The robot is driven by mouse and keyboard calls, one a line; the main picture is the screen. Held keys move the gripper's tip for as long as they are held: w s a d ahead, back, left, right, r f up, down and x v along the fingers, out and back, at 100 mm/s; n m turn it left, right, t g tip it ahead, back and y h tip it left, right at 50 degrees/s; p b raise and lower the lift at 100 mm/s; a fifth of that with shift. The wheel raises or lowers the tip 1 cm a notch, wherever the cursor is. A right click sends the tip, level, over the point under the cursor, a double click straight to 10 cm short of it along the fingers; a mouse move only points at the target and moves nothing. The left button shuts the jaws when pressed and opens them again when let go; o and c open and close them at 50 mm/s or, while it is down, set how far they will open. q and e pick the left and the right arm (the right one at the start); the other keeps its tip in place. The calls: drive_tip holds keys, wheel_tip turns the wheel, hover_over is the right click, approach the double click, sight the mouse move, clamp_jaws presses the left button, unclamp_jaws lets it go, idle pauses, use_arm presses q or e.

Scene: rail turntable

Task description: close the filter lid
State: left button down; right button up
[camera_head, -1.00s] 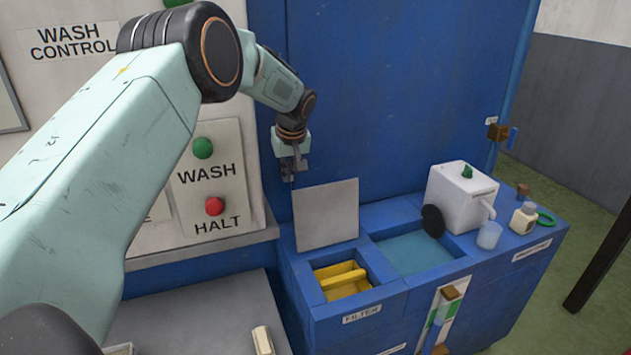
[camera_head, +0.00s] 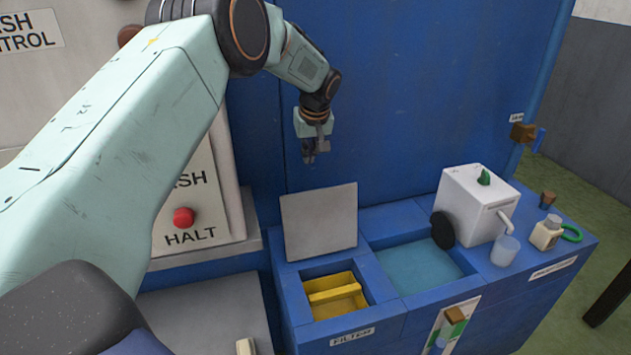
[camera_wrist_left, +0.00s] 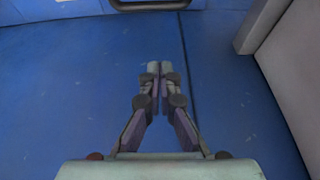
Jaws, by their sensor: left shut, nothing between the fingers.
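The filter lid (camera_head: 320,222) is a flat grey square plate. It stands upright, open, at the back edge of the filter compartment (camera_head: 357,318). A yellow filter piece with a bar across it (camera_head: 338,292) lies inside the compartment. My left gripper (camera_head: 309,158) hangs above and behind the lid's top edge, apart from it, in front of the blue wall. In the left wrist view its fingers (camera_wrist_left: 158,66) are together with nothing between them. My right gripper is not in view.
A basin of bluish water (camera_head: 415,268) lies right of the filter compartment. A white box-shaped device (camera_head: 476,205), a small cup (camera_head: 504,250) and a bottle (camera_head: 546,233) stand further right. The wash control panel with a red HALT button (camera_head: 184,217) is at left.

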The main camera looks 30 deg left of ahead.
use_arm(q)
drive_tip(key=shift+s+a+x, duration=0.1)
drive_tip(key=shift+s+x, duration=0.05)
drive_tip(key=shift+x, duration=1.55)
drive_tip(key=shift+s+a+x, duration=0.1)
drive_tip(key=shift+x, duration=1.55)
drive_tip(key=shift+s+x, duration=0.15)
drive_tip(key=shift+x, duration=1.55)
drive_tip(key=s+d+p, duration=0.2)
drive_tip(key=d, duration=0.1)
drive_tip(key=shift+s, duration=0.15)
drive_tip(key=shift+f, duration=0.1)
drive_tip(key=shift+d, duration=0.1)
